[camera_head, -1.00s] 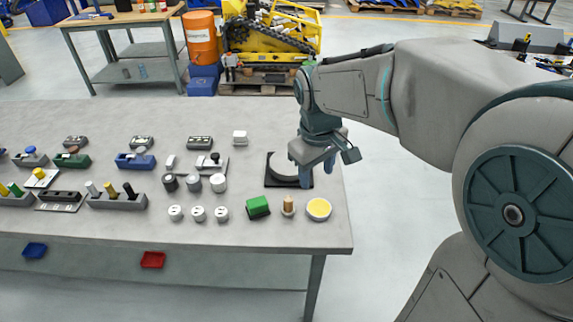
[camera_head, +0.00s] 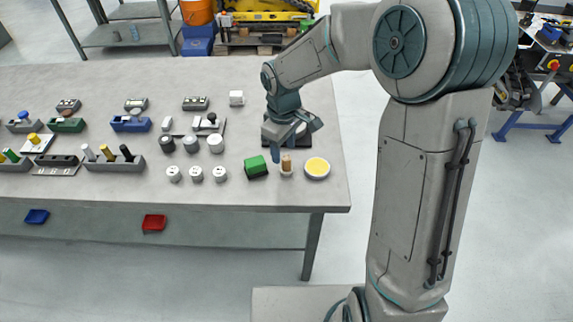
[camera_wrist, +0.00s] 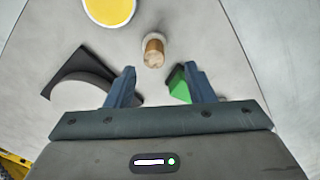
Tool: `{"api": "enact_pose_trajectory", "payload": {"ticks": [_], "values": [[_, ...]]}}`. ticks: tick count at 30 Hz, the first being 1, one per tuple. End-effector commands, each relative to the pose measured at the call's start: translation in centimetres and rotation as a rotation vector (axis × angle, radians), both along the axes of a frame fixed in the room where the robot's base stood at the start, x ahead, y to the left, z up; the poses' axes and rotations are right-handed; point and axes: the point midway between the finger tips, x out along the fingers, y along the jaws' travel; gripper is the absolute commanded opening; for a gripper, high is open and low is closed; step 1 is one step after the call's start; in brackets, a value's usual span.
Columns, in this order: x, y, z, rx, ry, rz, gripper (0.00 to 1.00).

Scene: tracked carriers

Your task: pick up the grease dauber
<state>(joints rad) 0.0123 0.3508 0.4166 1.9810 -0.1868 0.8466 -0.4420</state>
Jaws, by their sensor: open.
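The grease dauber (camera_head: 287,167) appears to be the small upright piece with a tan wooden handle and pale base, near the table's right front corner. In the wrist view the dauber (camera_wrist: 154,52) stands just beyond the fingertips, roughly midway between them. My gripper (camera_head: 283,148) is right behind and above it in the head view. In the wrist view my gripper (camera_wrist: 159,70) has its blue fingers apart with nothing between them.
A round tin of yellow grease (camera_head: 317,168) stands just right of the dauber, and a green block (camera_head: 255,167) just left. A dark holder with a curved grey piece (camera_wrist: 80,78) lies near one finger. White cylinders (camera_head: 196,174) stand farther left.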

Motion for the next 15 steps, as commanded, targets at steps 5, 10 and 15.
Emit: {"api": "enact_pose_trajectory", "payload": {"ticks": [5, 10, 15], "values": [[0.1, -0.3, -1.4, 0.000, 0.004, -0.001, 0.49], [0.4, -0.7, -3.9, 0.000, 0.004, 0.000, 0.49], [0.4, -0.7, -5.3, 0.000, 0.001, 0.000, 0.49]]}}
